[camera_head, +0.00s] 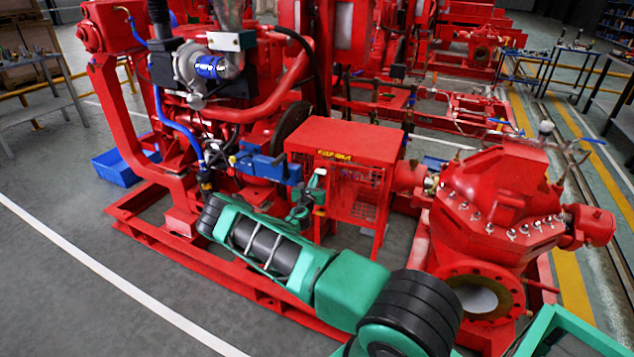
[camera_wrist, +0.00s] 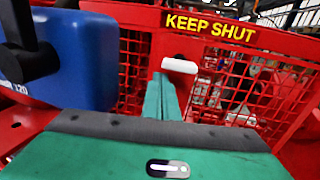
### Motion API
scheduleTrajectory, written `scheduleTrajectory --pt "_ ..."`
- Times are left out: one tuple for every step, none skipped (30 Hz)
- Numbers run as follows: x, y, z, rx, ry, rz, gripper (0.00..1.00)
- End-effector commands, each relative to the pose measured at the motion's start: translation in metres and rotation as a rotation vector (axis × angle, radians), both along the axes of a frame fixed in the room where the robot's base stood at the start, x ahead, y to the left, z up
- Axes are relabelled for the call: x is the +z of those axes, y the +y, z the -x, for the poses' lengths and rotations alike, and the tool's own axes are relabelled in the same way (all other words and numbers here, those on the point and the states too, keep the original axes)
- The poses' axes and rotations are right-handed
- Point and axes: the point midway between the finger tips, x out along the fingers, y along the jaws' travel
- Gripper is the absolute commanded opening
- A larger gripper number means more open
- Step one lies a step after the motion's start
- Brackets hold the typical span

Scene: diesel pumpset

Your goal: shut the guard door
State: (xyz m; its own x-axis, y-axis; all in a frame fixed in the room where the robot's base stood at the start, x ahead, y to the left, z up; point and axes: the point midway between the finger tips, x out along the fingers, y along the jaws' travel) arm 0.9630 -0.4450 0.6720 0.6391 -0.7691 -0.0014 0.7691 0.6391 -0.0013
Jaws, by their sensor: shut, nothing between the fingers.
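The guard (camera_head: 345,140) is a red box with mesh sides in the middle of the head view. Its mesh door (camera_head: 355,195) has a yellow KEEP SHUT label on black at the top. In the wrist view the door (camera_wrist: 240,85) fills the middle and right, with a white handle-like bar (camera_wrist: 180,65) on it. My gripper (camera_wrist: 163,85) is shut and empty, its green fingers pointing at the mesh just below and left of the white bar. I cannot tell whether they touch it. In the head view my gripper (camera_head: 314,186) is at the left of the door. How far the door stands open is unclear.
A blue box-shaped part (camera_wrist: 75,60) is close on the left in the wrist view. The red engine (camera_head: 230,110) stands left of the guard and the red pump (camera_head: 495,200) right of it. A red base frame (camera_head: 265,295) runs low in front, with open grey floor beyond.

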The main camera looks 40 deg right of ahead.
Motion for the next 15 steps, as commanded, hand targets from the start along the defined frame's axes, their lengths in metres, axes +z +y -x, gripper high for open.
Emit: scheduleTrajectory --pt "0.0 0.001 0.0 0.001 0.0 0.0 0.0" --pt "0.0 0.001 0.0 0.001 0.0 0.0 0.0" --pt "0.0 0.002 -0.001 0.002 0.0 0.0 0.0" --pt "0.0 0.002 -0.001 0.002 0.0 0.0 0.0" --pt "0.0 0.003 -0.001 0.003 0.0 0.0 0.0" --pt "0.0 0.004 -0.002 0.004 0.0 0.0 0.0" --pt "0.0 0.004 -0.001 0.004 0.0 0.0 0.0" --pt "0.0 0.005 -0.001 0.004 0.0 0.0 0.0" --pt "0.0 0.006 0.0 0.004 0.0 0.0 0.0" --pt "0.0 0.008 0.001 0.003 0.0 0.0 0.0" --pt "0.0 0.01 0.002 0.003 0.0 0.0 0.0" --pt "0.0 0.014 0.003 0.004 0.0 0.0 0.0" --pt "0.0 0.017 0.005 0.003 0.001 0.0 0.0" --pt "-0.001 0.02 0.008 0.002 0.002 0.001 0.0" --pt "-0.001 0.026 0.011 0.002 0.003 0.0 0.0"
